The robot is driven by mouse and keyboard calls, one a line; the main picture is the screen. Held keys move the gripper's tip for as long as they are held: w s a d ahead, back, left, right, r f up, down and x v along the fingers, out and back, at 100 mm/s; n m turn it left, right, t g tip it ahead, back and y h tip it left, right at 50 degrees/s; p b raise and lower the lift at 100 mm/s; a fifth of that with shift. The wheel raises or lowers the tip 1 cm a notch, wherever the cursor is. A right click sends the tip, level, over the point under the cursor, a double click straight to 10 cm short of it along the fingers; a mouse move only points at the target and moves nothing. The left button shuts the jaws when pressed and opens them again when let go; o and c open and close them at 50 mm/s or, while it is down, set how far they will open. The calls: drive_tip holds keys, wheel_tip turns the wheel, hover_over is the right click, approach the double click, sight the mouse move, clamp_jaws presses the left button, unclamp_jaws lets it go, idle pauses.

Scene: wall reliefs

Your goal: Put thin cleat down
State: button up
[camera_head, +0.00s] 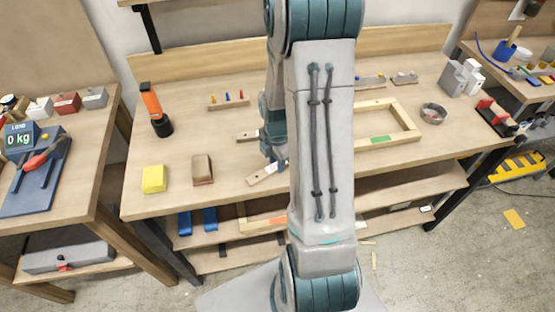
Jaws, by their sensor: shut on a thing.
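My gripper (272,157) is low over the middle of the workbench, left of my arm, and partly hidden by my own links. It appears shut on a short light wooden strip, likely the thin cleat (262,174), which slants out to the lower left from the fingers. I cannot tell whether this strip touches the bench top.
On the workbench (345,170) stand a yellow block (154,178), a brown block (202,168), an orange-and-black tool (154,108), a wooden frame (408,117) and a round dish (433,113). Bench room is clear between the brown block and the strips. My arm hides the centre.

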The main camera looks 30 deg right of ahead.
drive_tip(key=shift+f, duration=0.2)
drive_tip(key=o, duration=1)
drive_tip(key=shift+r, duration=0.15)
wheel_tip(320, 180, up, 11)
drive_tip(key=shift+s+a+r+m+t, duration=0.55)
drive_tip(key=shift+s+a+r+m, duration=1.5)
drive_tip(key=shift+m, duration=1.15)
drive_tip(key=shift+s+a+r+m+t, duration=0.5)
drive_tip(key=shift+s+a+r+m, duration=1.55)
drive_tip(key=shift+m, duration=1.15)
drive_tip(key=shift+s+a+r+m+t, duration=0.55)
drive_tip(key=shift+s+a+r+m, duration=1.1)
drive_tip(key=shift+s+m, duration=1.15)
drive_tip(key=shift+w+a+f+m, duration=0.1)
drive_tip(key=shift+w+f+m, duration=0.05)
drive_tip(key=shift+w+m, duration=0.3)
